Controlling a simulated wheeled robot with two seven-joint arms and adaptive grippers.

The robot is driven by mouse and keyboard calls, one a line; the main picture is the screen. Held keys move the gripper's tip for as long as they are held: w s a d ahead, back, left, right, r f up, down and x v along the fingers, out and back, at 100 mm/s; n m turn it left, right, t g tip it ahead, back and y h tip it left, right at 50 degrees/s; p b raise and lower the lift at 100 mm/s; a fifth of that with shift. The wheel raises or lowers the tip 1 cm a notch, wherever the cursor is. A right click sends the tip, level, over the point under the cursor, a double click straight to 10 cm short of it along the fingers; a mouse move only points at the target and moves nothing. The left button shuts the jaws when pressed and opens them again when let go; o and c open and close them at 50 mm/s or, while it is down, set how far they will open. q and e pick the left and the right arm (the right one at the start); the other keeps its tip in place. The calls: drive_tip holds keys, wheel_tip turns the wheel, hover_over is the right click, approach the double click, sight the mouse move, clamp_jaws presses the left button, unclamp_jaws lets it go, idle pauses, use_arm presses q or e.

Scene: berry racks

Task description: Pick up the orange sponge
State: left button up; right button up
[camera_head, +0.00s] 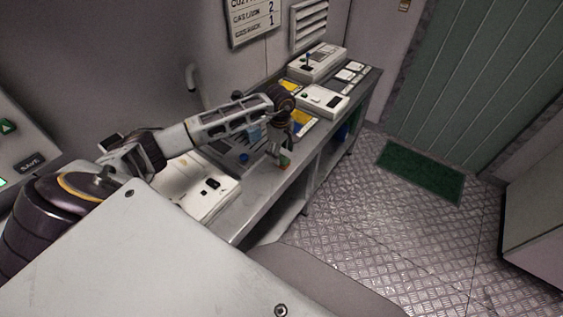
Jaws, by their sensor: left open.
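My left arm reaches in from the left over the grey bench (246,206). My left gripper (280,160) points down at the bench top, near its front edge, and is open. A small patch of orange and green, which may be the orange sponge (285,166), shows right at the fingertips. It is too small and too much covered by the gripper to tell its full shape or whether the fingers touch it. My right gripper is not in view.
A white device (205,190) stands on the near end of the bench. A blue knob (243,157) shows left of the gripper. White control boxes (323,100) and yellow panels stand farther along. A green mat (420,171) lies on the open metal floor at right.

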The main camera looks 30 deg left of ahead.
sight(282, 159)
use_arm(q)
drive_tip(key=f, duration=0.3)
drive_tip(key=shift+w+d+f+p, duration=0.1)
drive_tip(key=shift+w+f+p, duration=0.1)
drive_tip(key=shift+p, duration=0.2)
drive_tip(key=shift+f, duration=0.65)
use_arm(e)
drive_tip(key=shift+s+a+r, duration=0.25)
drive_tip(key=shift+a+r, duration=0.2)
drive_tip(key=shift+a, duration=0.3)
use_arm(q)
drive_tip(key=c, duration=0.6)
drive_tip(key=shift+c, duration=0.6)
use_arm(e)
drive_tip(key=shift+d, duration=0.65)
